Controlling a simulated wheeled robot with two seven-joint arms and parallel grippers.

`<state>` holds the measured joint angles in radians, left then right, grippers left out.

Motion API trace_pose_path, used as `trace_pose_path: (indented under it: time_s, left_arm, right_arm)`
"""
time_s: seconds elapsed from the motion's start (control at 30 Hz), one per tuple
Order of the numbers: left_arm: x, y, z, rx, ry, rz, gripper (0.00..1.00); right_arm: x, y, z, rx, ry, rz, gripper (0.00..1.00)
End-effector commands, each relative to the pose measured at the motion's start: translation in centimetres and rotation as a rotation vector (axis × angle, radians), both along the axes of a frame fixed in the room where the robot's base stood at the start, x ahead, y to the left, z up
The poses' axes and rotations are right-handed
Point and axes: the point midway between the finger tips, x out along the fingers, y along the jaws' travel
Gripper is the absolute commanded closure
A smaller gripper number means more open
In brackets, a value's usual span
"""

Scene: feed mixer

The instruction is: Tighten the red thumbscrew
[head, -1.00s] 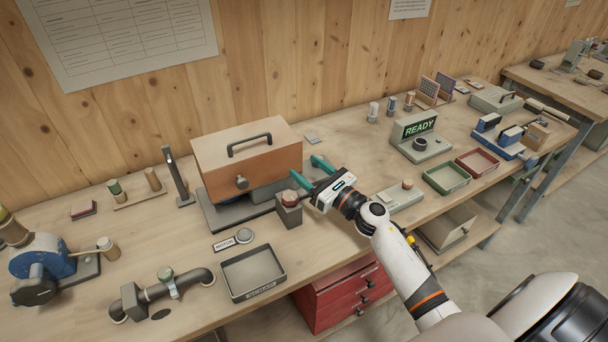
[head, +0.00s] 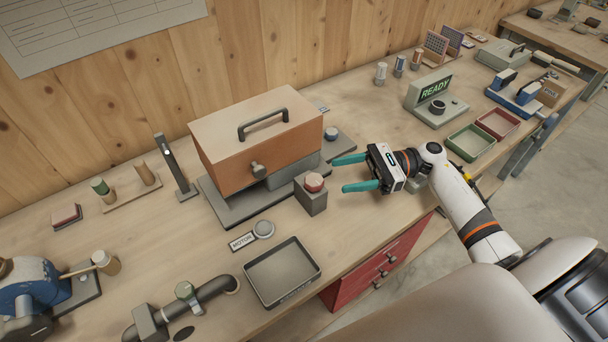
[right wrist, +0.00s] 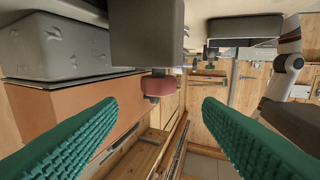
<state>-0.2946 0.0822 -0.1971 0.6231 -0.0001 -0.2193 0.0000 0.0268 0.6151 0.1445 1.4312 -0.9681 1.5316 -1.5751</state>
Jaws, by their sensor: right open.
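The red thumbscrew (head: 314,182) sits upright on top of a small grey block (head: 311,201), in front of the orange-brown box (head: 257,142). My right gripper (head: 347,173) is open and empty, just right of the thumbscrew, with its teal fingers pointing left towards it. The fingers look apart from the thumbscrew. In the right wrist view, which looks upside down, the red thumbscrew (right wrist: 157,86) shows between the two spread fingers (right wrist: 160,110), beyond their tips, with the grey block (right wrist: 147,35) above it in the picture. My left gripper is out of view.
A grey tray (head: 282,299) and a round MOTOR button (head: 263,229) lie nearer on the bench. The READY display (head: 435,90) and green tray (head: 470,141) are to the right.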

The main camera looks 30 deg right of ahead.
Motion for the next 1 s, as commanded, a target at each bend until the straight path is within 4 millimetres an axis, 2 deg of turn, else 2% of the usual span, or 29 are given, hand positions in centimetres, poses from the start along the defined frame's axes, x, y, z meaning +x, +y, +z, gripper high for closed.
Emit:
trace_pose_path:
  time_s: [0.03, 0.1, 0.2, 0.33, 0.5, 0.67, 0.9, 1.0]
  left_arm:
    - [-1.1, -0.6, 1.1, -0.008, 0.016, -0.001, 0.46]
    - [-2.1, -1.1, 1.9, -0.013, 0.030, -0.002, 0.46]
    - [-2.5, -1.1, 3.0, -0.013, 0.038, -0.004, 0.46]
    - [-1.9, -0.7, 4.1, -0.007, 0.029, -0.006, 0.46]
    - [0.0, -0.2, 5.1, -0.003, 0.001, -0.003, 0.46]
    - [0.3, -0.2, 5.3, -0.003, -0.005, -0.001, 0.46]
    - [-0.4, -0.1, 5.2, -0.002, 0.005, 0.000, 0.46]
    - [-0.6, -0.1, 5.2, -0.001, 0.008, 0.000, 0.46]
  right_arm:
    - [0.2, 1.2, 0.7, 0.005, -0.001, 0.003, 0.40]
    - [0.6, 2.6, 0.8, 0.005, -0.002, 0.001, 0.40]
    - [1.1, 4.6, 0.7, 0.005, 0.000, 0.001, 0.40]
    - [1.7, 6.9, 0.6, 0.004, -0.001, 0.000, 0.40]
    - [2.2, 8.8, 0.3, 0.002, 0.001, -0.001, 0.40]
    - [2.3, 9.4, 0.1, 0.000, 0.000, -0.001, 0.40]
    - [2.3, 9.4, 0.0, 0.000, -0.001, -0.001, 0.40]
    - [2.3, 9.4, 0.0, 0.000, -0.001, -0.001, 0.56]
